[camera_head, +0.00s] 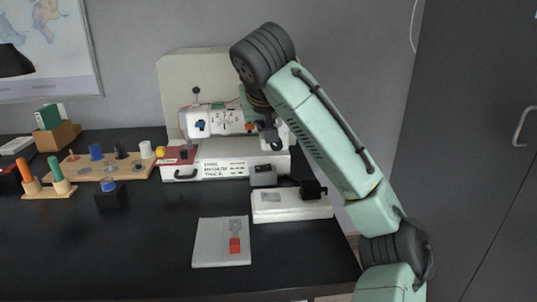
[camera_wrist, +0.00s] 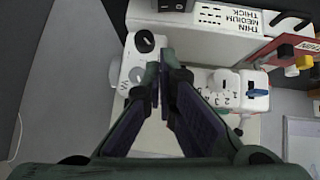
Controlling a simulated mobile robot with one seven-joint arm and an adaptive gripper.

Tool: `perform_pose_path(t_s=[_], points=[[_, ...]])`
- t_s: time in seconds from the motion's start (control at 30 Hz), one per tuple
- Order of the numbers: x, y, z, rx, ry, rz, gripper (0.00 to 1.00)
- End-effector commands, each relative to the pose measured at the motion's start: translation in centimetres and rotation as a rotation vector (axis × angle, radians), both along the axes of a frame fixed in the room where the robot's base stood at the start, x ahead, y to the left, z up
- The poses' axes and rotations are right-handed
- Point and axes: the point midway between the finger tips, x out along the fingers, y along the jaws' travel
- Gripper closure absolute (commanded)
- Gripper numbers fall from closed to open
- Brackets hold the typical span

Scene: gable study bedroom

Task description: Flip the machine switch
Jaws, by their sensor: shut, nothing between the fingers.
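The white machine (camera_head: 225,165) stands at the back of the black desk, with a base labelled THIN, MEDIUM, THICK. Its upper arm carries a blue part (camera_head: 200,125). In the head view my gripper (camera_head: 272,140) is at the right end of the machine, partly hidden by my arm. I cannot tell which part is the switch; contact is unclear.
A white box with a black part (camera_head: 290,207) stands in front of the machine. Wooden peg stands (camera_head: 48,190) are at left. A dark cabinet (camera_head: 470,150) is at right. The front left desk is clear.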

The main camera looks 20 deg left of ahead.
Motion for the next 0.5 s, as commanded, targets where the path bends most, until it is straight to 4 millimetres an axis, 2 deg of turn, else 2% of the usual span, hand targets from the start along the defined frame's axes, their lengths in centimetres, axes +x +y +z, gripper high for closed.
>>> perform_pose_path(t_s=[0.27,0.5], points=[[0.7,0.3,-0.8,0.000,0.002,-0.001,1.00],[3.6,1.6,-4.0,-0.002,0.003,-0.002,1.00]])
